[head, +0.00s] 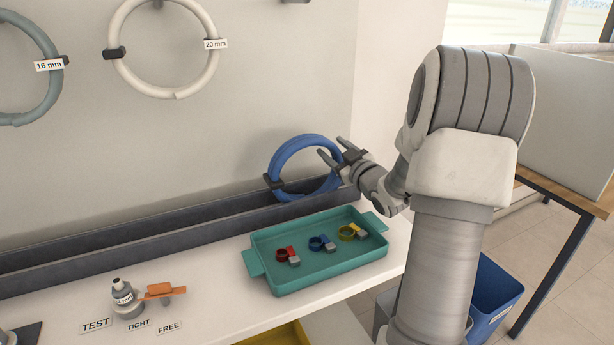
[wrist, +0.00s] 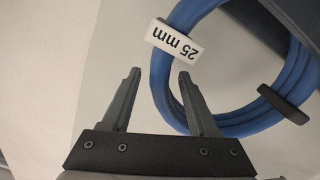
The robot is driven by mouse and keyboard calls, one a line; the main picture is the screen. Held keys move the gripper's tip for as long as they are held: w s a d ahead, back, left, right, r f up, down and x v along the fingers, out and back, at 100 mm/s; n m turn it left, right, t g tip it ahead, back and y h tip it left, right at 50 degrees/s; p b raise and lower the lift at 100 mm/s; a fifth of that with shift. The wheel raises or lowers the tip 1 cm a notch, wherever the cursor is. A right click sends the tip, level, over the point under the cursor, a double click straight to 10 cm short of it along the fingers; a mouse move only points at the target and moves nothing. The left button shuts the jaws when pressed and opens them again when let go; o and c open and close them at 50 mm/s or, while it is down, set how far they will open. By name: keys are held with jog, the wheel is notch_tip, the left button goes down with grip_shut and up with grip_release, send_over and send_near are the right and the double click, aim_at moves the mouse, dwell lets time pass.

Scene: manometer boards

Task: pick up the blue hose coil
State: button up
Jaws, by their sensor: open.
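The blue hose coil (head: 291,156) stands upright against the wall at the back of the bench, its lower part in the dark trough. A dark clip shows on its left side in the head view. In the wrist view the coil (wrist: 262,128) fills the upper right, with a white "25 mm" tag (wrist: 175,40) and a dark clip on it. My gripper (head: 330,149) is open at the coil's right side in the head view. In the wrist view my gripper (wrist: 159,75) has its right fingertip over the coil's edge near the tag.
A teal tray (head: 262,273) with red, blue and yellow clamps sits in front of the coil. A dark trough (head: 130,231) runs along the wall. Grey and white coils hang above. A small fitting (head: 127,300) and label cards stand front left. A blue bin (head: 495,297) is lower right.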

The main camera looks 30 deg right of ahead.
jog(key=shift+w, duration=0.2)
grip_shut()
jog(key=shift+r, duration=0.1)
